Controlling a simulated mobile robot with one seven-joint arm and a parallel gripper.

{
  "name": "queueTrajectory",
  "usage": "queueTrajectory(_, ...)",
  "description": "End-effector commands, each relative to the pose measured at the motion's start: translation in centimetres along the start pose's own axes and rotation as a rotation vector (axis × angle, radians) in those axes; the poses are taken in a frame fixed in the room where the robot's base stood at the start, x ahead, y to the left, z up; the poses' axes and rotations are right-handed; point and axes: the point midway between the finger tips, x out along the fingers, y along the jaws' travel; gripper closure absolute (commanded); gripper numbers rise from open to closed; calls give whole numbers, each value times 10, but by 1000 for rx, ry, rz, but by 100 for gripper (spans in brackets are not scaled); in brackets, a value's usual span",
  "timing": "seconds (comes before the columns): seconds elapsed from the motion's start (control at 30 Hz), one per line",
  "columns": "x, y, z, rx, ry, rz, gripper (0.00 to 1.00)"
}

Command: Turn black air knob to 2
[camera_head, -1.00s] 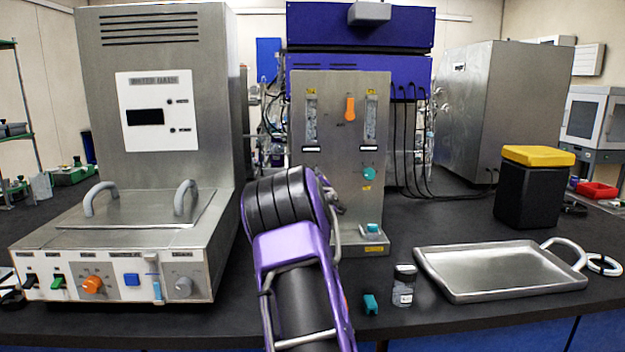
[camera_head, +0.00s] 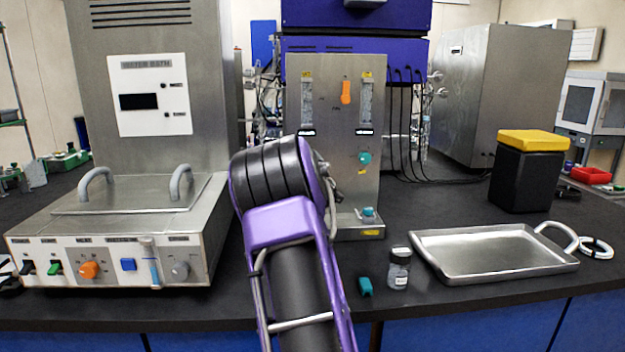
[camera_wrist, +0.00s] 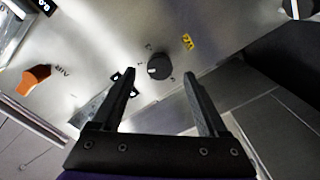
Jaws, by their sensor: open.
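The black air knob (camera_wrist: 158,67) is on the metal panel in the wrist view, with a white pointer mark at its left side. Small marks surround it, too blurred to read surely. My gripper (camera_wrist: 157,77) is open, its two dark fingers pointing at the panel on either side of the knob. The knob lies between the fingertips in the picture; I see no contact, and the depth gap is unclear. In the head view the metal panel (camera_head: 335,190) stands behind my arm, which hides the knob and my gripper there.
In the head view, the water bath (camera_head: 150,160) stands left.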

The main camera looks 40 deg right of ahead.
Motion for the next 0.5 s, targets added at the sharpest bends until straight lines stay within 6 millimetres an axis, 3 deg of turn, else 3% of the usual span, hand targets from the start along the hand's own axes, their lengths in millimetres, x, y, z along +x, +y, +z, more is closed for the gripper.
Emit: queueTrajectory(0.5, -103, 1, 0, 2, 0, 0, 24)
